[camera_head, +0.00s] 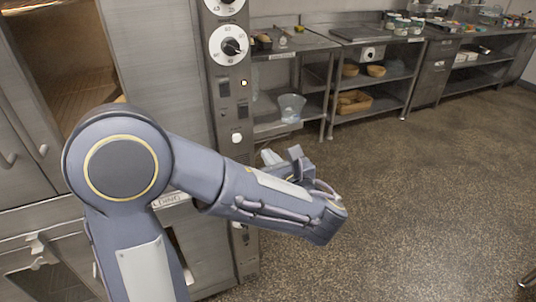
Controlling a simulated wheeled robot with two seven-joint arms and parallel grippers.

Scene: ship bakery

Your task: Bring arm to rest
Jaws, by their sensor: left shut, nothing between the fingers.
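My left arm comes in from the lower left, bends at a large round joint, and reaches right across the front of the oven column. My left gripper (283,158) is partly hidden behind the forearm and wrist. It is shut and empty, held in the air over the floor just right of the control panel. My right gripper is not in view.
A steel oven with an open upper compartment (60,50) and a control panel with dials (229,45) stands close behind my arm. Steel shelves hold a clear container (291,108) and baskets (354,102). The speckled floor (430,190) at right is mostly clear.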

